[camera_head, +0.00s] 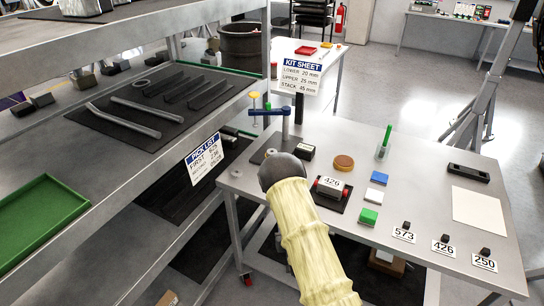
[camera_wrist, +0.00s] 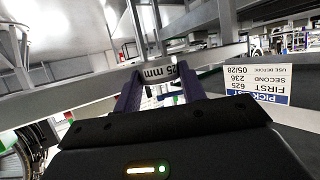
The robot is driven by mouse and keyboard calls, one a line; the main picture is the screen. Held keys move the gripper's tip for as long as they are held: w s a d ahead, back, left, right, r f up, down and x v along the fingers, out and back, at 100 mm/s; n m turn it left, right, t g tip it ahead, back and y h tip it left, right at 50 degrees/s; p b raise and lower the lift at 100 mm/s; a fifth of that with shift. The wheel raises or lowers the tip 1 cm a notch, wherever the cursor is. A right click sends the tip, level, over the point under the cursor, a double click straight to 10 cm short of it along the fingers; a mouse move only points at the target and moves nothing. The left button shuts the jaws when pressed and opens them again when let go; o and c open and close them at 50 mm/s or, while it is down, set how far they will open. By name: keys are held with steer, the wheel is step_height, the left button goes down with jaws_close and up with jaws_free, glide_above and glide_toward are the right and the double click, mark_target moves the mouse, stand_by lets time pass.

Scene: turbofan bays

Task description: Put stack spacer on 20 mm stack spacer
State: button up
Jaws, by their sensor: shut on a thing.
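In the wrist view my gripper (camera_wrist: 160,80) has its two dark blue fingers closed on a pale spacer (camera_wrist: 160,72) marked "25 mm". The spacer is clear of any surface I can make out there. In the head view my arm's cream sleeve and dark rounded wrist hide the fingers and the held spacer. A small dark block with a white label (camera_head: 304,151) is on the table just right of my wrist; its print is too small to read. I cannot tell whether it is the 20 mm stack spacer, which I cannot identify elsewhere.
A blue-armed post fixture (camera_head: 270,112) stands behind my wrist. The kit sheet (camera_head: 300,75) reads lower 20, upper 25, stack 45 mm. Shelving (camera_head: 130,185) borders the left.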

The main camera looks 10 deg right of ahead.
steer(key=shift+f, duration=0.2)
steer(key=w+r+m+g+h, duration=0.1)
steer(key=w+r+m+h, duration=0.1)
steer(key=r, duration=0.4)
steer(key=w+a+r+m+g+h, duration=0.1)
steer(key=w+r+m+g+h, duration=0.1)
steer(key=r+m+h, duration=0.2)
steer(key=w+r+m+g+h, duration=0.1)
steer(key=w+r+m+h, duration=0.1)
steer(key=r, duration=0.6)
steer(key=shift+w+a+m+h, duration=0.2)
steer(key=shift+w+m+h, duration=0.2)
steer(key=shift+m+h, duration=0.45)
